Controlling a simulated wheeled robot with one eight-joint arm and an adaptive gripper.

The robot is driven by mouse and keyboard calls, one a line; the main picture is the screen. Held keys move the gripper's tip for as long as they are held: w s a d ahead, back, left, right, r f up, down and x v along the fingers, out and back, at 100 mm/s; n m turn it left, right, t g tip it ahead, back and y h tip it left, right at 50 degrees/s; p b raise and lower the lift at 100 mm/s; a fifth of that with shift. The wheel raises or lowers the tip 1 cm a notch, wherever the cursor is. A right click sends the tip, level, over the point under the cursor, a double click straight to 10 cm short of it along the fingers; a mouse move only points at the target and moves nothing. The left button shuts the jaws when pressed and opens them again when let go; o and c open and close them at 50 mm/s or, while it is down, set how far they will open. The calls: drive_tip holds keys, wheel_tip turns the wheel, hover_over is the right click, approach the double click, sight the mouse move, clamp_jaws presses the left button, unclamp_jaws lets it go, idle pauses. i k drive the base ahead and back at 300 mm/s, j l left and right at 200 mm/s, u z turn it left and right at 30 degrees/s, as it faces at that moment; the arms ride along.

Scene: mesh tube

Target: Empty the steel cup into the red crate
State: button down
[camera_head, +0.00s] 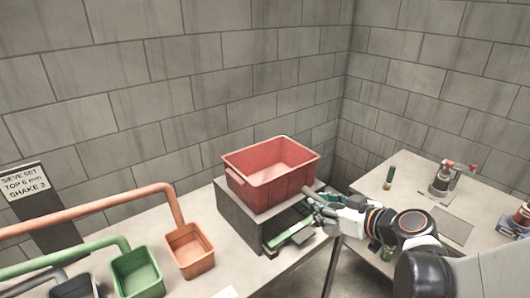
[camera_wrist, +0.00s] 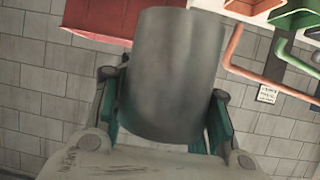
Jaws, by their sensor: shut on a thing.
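The red crate (camera_head: 265,191) stands on a grey box-like stand and looks empty from the head view. My gripper (camera_head: 318,202) is just right of the crate, near its lower right side. In the wrist view the steel cup (camera_wrist: 175,75) fills the middle, and my gripper (camera_wrist: 168,118) is shut on it with a teal-lined finger on each side. The red crate (camera_wrist: 100,18) shows behind the cup at the upper left. The cup's contents are hidden, and its tilt is hard to tell. In the head view the cup is mostly hidden by my gripper.
A green bin (camera_head: 137,274) and an orange bin (camera_head: 192,251) stand left of the stand (camera_head: 236,216), under matching tubes. A sign (camera_head: 25,182) stands at far left. The right table holds a green-topped tube (camera_head: 389,178) and a red-handled device (camera_head: 443,180).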

sight(264, 174)
drive_tip(key=i+j, duration=1.05)
